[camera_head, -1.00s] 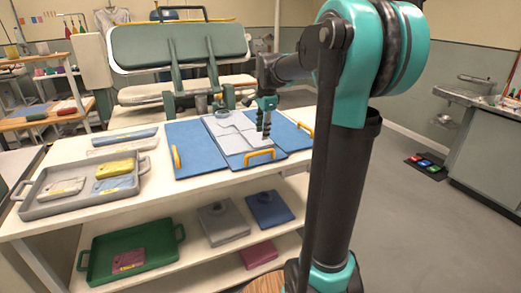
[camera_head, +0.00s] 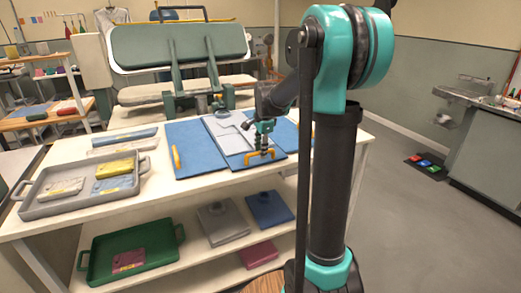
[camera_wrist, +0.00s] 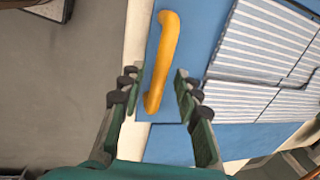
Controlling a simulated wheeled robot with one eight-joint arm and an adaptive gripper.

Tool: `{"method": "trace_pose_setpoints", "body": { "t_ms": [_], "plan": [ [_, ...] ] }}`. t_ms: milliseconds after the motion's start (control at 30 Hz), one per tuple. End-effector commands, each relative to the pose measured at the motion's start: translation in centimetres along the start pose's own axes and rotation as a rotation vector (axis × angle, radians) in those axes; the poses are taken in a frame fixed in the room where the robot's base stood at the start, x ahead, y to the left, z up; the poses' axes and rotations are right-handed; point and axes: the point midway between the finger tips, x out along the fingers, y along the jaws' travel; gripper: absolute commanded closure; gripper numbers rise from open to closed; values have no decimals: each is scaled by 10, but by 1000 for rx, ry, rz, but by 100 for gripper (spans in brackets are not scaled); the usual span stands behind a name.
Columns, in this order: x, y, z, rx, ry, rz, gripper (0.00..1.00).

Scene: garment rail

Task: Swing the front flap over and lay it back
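The blue folding board (camera_head: 193,147) lies flat on the white table. Its front flap (camera_head: 236,161) carries an orange handle (camera_head: 259,156) at the near edge. The handle also shows in the wrist view (camera_wrist: 164,52). A light grey striped garment (camera_head: 225,137) lies on the middle of the board; its stripes show in the wrist view (camera_wrist: 262,55). My gripper (camera_head: 261,152) is at the front handle, pointing down. In the wrist view my gripper's fingers (camera_wrist: 154,82) are open, one on each side of the handle's near end. Contact with the handle cannot be told.
A grey tray (camera_head: 45,207) with several packets stands left on the table. An orange handle (camera_head: 176,156) sits on the board's left flap. A green-grey press (camera_head: 180,47) stands behind. The lower shelf holds a green tray (camera_head: 92,262) and folded garments.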

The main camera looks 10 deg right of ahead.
Motion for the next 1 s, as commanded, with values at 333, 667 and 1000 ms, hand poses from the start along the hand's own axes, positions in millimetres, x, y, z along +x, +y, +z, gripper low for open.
{"method": "trace_pose_setpoints", "body": {
  "t_ms": [333,667,1000],
  "plan": [
    [0,0,0,0,0,0,100],
    [-2,-1,0,0,0,5,100],
    [-32,-19,0,-1,0,133,100]
  ]
}}
